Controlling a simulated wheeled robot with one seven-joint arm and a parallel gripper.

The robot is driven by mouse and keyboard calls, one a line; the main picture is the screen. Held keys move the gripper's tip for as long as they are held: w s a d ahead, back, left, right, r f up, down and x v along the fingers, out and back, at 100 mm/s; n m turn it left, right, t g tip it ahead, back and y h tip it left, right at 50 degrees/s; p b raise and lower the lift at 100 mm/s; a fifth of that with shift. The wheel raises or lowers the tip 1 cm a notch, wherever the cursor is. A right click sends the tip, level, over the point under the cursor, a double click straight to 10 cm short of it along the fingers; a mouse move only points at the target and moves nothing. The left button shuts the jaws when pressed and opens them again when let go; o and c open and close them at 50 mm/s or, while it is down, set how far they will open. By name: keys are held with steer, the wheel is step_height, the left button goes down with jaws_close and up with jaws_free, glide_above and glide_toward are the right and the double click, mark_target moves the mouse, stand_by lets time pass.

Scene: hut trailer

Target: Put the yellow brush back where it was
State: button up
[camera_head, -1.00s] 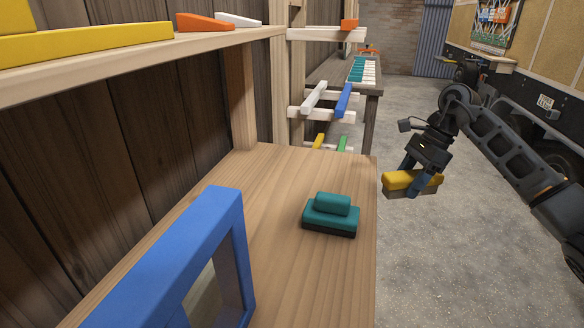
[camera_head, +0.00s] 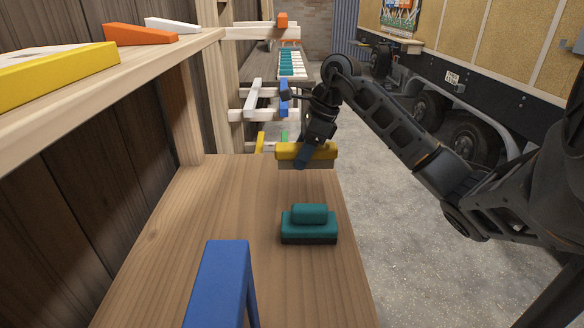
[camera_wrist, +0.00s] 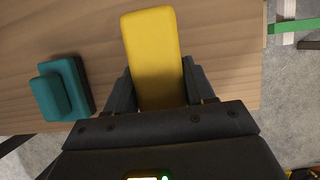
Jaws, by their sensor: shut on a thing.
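The yellow brush (camera_head: 322,151) has a yellow body and a paler underside. My gripper (camera_head: 303,158) is shut on it and holds it near the far right edge of the wooden shelf (camera_head: 215,215); I cannot tell whether the brush touches the shelf. In the wrist view the brush (camera_wrist: 153,50) lies between my gripper's fingers (camera_wrist: 160,90), with bare wood behind it. A teal brush (camera_head: 309,226) with a dark base sits on the shelf, nearer the head camera. It is left of my gripper in the wrist view (camera_wrist: 62,92).
A blue frame (camera_head: 218,285) stands on the near part of the shelf. An upper shelf (camera_head: 150,60) holds a yellow frame, an orange wedge and a white piece. Racks with coloured bars (camera_head: 255,97) stand beyond. The shelf's left middle is clear.

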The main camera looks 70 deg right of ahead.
mark_target(293, 185)
steer(key=shift+w+a+f, duration=0.25)
steer(key=shift+w+f, duration=0.1)
steer(key=shift+w, duration=0.15)
steer(key=shift+w+a+f, duration=0.2)
steer(key=shift+w+f, duration=0.1)
steer(key=shift+w, duration=0.15)
steer(key=shift+f+p, duration=0.45)
steer(key=shift+f, duration=1.5)
steer(key=shift+f, duration=0.15)
steer(key=o, duration=1)
steer(key=b+v, duration=0.1)
steer(key=v, duration=1.1)
steer(key=shift+s+b, duration=0.1)
steer(key=shift+b, duration=0.3)
